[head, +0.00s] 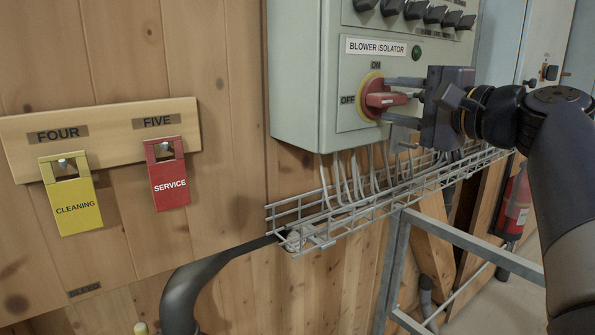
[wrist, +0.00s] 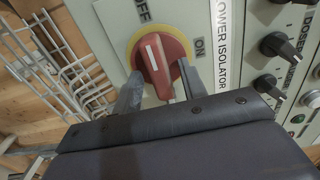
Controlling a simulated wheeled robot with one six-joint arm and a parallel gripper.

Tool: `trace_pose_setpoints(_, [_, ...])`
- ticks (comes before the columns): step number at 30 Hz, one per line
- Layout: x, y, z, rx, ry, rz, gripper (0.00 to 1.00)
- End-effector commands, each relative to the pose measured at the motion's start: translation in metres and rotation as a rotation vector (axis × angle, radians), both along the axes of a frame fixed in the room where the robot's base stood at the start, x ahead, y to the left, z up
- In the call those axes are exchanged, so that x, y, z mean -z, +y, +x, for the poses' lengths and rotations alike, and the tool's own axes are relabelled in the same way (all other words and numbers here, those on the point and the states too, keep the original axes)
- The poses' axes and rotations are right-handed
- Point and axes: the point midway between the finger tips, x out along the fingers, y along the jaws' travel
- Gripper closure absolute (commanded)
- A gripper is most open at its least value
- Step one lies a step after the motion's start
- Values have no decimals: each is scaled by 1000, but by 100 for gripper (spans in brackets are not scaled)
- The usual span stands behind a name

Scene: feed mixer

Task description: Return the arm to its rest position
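My gripper (head: 388,101) is in front of the blower isolator switch on the grey cabinet. In the wrist view my gripper (wrist: 160,80) is open, with one finger on each side of the switch's red handle (wrist: 163,55). Gaps show between the fingers and the handle, and nothing is held. The red handle (head: 378,100) sits on a yellow disc and lies level, in line with the OFF label. The ON label is above it. My arm reaches in from the right of the head view.
The grey cabinet (head: 300,75) has black knobs along its top. A wire cable tray (head: 350,205) runs just below. A yellow CLEANING tag (head: 72,205) and red SERVICE tag (head: 170,184) hang at left. A metal rail (head: 470,243) and fire extinguisher (head: 513,205) are lower right.

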Motion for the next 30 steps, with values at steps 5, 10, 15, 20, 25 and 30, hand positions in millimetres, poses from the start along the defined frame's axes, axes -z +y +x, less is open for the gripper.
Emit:
trace_pose_setpoints(5, [0, 0, 0, 0, 0, 0, 60])
trace_pose_setpoints(10, [0, -3, -4, 2, -2, -1, 60])
trace_pose_setpoints(15, [1, -14, -18, 4, -4, -2, 60])
trace_pose_setpoints(20, [1, -27, -36, 5, -3, -3, 60])
trace_pose_setpoints(25, [1, -41, -54, 6, -3, -2, 60])
trace_pose_setpoints(30, [1, -53, -71, 4, -2, -3, 60])
